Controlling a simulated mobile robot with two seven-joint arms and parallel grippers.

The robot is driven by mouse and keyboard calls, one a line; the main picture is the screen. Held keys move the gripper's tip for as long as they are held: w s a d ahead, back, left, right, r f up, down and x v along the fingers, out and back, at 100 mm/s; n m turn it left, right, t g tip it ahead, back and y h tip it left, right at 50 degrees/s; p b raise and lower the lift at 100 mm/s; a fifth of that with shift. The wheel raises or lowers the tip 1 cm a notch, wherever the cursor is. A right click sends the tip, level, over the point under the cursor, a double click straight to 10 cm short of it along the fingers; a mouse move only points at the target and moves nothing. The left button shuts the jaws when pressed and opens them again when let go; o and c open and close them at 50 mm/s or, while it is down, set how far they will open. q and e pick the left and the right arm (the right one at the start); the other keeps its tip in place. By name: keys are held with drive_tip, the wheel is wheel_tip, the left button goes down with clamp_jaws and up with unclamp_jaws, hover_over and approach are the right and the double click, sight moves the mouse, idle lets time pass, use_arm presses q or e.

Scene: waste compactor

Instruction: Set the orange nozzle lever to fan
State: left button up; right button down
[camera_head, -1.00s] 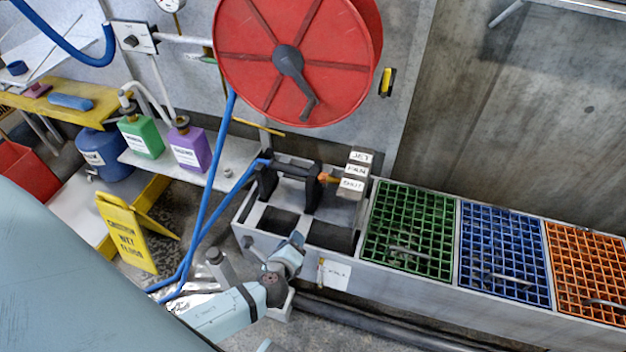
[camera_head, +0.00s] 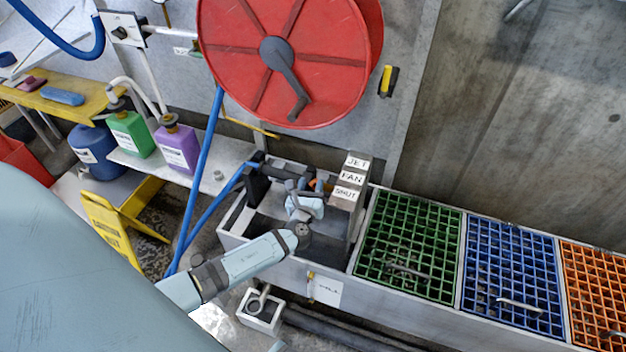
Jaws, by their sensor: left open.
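The orange nozzle lever (camera_head: 328,186) shows only as small orange bits behind my left gripper, left of the label block. Its exact setting cannot be read. The block carries white plates marked JET (camera_head: 357,161), FAN (camera_head: 351,178) and SHUT (camera_head: 345,194), top to bottom. My left gripper (camera_head: 302,186) is open, over the grey trough right beside the nozzle. I cannot tell whether it touches the lever. The dark nozzle body is partly hidden by it. My right gripper is not in view.
The blue hose (camera_head: 206,165) runs down from the red reel (camera_head: 285,62) and to the nozzle holder. Green (camera_head: 410,245), blue (camera_head: 510,275) and orange (camera_head: 597,290) grates lie to the right. A yellow floor sign (camera_head: 108,225) stands at left.

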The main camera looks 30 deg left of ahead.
use_arm(q)
drive_tip(key=shift+x, duration=1.4)
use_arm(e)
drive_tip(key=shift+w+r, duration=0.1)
use_arm(q)
clamp_jaws()
